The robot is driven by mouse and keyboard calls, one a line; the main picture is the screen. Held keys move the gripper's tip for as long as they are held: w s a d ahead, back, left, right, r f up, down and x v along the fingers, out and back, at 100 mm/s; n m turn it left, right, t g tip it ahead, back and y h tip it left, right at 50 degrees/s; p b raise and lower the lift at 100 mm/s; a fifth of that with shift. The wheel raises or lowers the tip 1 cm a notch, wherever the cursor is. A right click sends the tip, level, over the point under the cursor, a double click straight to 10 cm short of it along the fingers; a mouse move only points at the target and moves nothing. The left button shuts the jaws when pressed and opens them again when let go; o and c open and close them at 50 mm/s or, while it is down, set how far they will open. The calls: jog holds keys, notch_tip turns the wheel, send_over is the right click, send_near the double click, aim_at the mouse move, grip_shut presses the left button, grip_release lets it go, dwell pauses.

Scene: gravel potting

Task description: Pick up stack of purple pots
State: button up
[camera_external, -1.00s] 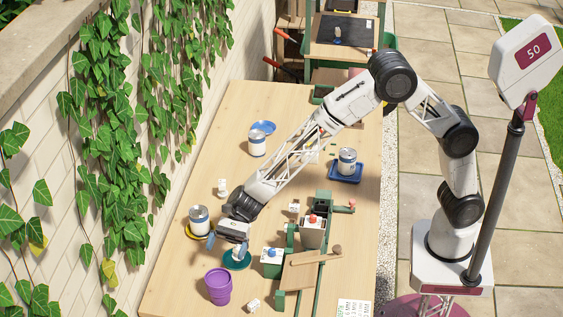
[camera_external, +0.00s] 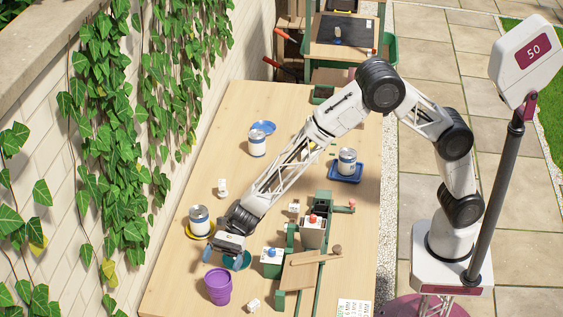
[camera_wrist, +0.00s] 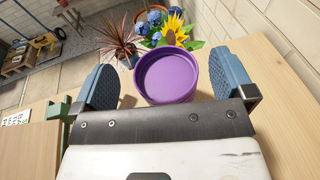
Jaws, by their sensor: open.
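The stack of purple pots (camera_external: 218,288) stands upright near the front left of the wooden table. It also shows in the wrist view (camera_wrist: 167,77), seen partly from above with its round rim towards me. My gripper (camera_external: 226,258) is open and empty, just behind the pots in the external view. In the wrist view, my two blue-grey fingers (camera_wrist: 165,85) are spread wide, one on each side of the purple pots. I cannot tell how far the fingertips are from the pot walls; they do not appear to be closed on them.
A can on a yellow saucer (camera_external: 187,231) stands behind left. A teal saucer (camera_external: 245,262) is partly under my gripper. A green stand (camera_external: 280,300) with a wooden board is to the right. A small white block (camera_external: 253,304) lies right of the pots. Flowers (camera_wrist: 170,30) show beyond the pots.

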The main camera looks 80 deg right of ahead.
aim_at(223, 273)
jog(key=shift+f, duration=0.25)
jog(key=shift+f, duration=0.8)
notch_tip(223, 273, down, 2)
jog(key=shift+f, duration=0.1)
jog(key=shift+x, duration=1.05)
jog(key=shift+w+a, duration=0.1)
jog(key=shift+a, duration=0.35)
jog(key=shift+c, duration=0.5)
